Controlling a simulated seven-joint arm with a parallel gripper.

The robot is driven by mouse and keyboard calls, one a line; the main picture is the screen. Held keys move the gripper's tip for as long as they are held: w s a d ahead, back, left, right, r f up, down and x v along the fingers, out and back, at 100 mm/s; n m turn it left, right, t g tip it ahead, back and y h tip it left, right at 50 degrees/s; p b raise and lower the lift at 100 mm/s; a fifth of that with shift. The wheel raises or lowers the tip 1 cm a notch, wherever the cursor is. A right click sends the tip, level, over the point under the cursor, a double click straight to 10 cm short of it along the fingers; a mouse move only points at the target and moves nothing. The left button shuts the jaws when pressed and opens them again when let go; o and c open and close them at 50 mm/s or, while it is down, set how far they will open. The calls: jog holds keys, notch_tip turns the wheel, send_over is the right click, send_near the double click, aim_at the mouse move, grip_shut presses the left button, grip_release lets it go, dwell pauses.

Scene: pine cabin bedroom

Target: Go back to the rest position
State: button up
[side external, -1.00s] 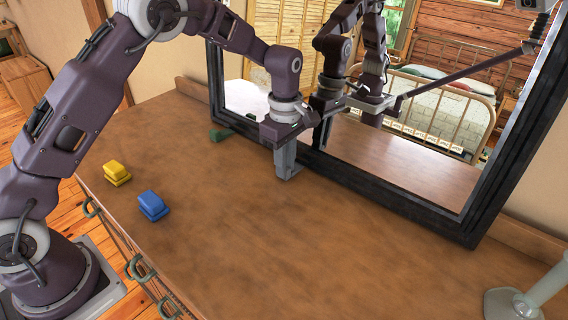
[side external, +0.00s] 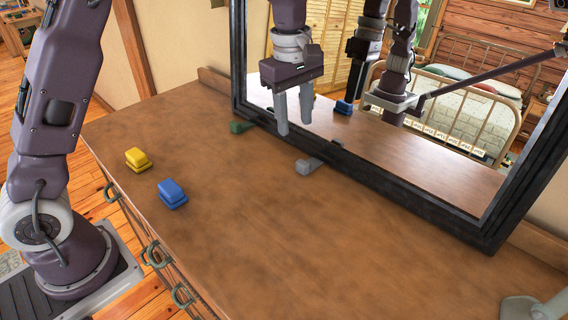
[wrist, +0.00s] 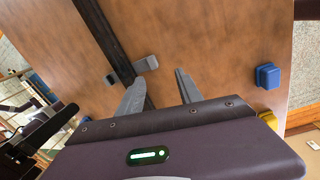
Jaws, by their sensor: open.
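My gripper (side external: 294,128) is above the tabletop in front of the mirror, fingers pointing down, open and empty. In the wrist view its two fingers (wrist: 160,85) are apart with nothing between them. A grey L-shaped piece (side external: 308,166) lies on the table against the mirror's lower frame, to the right of and below my gripper; it also shows in the wrist view (wrist: 147,64).
A yellow block (side external: 138,159) and a blue block (side external: 172,194) sit near the left edge of the wooden table (side external: 330,250). The black-framed mirror (side external: 420,205) stands along the back. A pale stand (side external: 535,305) is at lower right. The middle of the table is clear.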

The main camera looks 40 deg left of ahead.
jog(key=s+a+r+m+t, duration=0.1)
jog(key=s+r+m+t, duration=0.1)
jog(key=s+r+m, duration=0.6)
jog(key=s+f+m+t, duration=0.1)
jog(key=s+m, duration=0.3)
jog(key=s, duration=0.6)
jog(key=s+a+m+t, duration=0.1)
jog(key=s+m, duration=0.2)
jog(key=s, duration=0.8)
jog(key=shift+s+a+f+m+t, duration=0.25)
jog(key=shift+a+f+m+t, duration=0.05)
jog(key=shift+f+m+t, duration=0.1)
